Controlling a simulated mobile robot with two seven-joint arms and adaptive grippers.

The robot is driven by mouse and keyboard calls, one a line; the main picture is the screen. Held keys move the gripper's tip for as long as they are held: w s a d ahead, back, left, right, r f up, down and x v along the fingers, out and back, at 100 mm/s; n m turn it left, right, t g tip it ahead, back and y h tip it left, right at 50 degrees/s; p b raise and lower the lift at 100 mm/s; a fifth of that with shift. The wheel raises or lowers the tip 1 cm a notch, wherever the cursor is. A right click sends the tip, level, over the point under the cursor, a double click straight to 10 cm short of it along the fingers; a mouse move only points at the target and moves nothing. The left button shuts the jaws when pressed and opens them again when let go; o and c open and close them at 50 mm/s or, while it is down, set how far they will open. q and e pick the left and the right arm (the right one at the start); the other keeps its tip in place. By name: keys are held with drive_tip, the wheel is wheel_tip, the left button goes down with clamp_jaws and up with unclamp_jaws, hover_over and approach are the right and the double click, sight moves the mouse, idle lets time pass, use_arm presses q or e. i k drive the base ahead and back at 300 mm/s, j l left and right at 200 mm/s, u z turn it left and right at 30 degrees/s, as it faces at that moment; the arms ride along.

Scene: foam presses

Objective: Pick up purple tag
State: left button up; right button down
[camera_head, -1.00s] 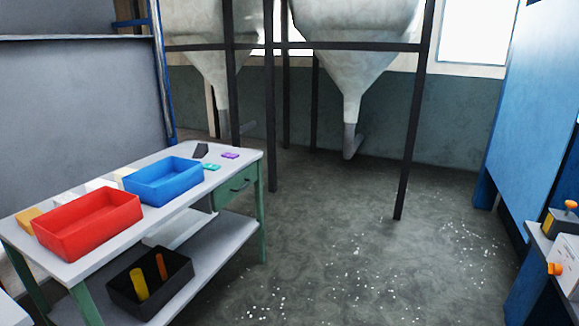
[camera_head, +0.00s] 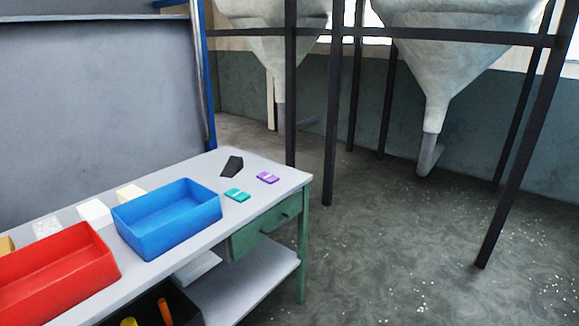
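The purple tag (camera_head: 268,177) lies flat on the white-topped workbench (camera_head: 290,180), near its far right corner. A teal tag (camera_head: 236,195) lies just to its left and nearer. Neither of my grippers shows in the head view.
A black angular object (camera_head: 232,166) sits behind the tags. A blue bin (camera_head: 167,235), a red bin (camera_head: 60,280) and several foam blocks (camera_head: 95,211) stand on the bench's left. A black box (camera_head: 180,305) is on the lower shelf. Dark posts (camera_head: 333,110) stand behind. Floor (camera_head: 400,270) is open at right.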

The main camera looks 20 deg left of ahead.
sight(266, 176)
drive_tip(key=i+l+u, duration=0.15)
drive_tip(key=i, duration=0.65)
drive_tip(key=i+l+u, duration=0.1)
drive_tip(key=i, duration=0.65)
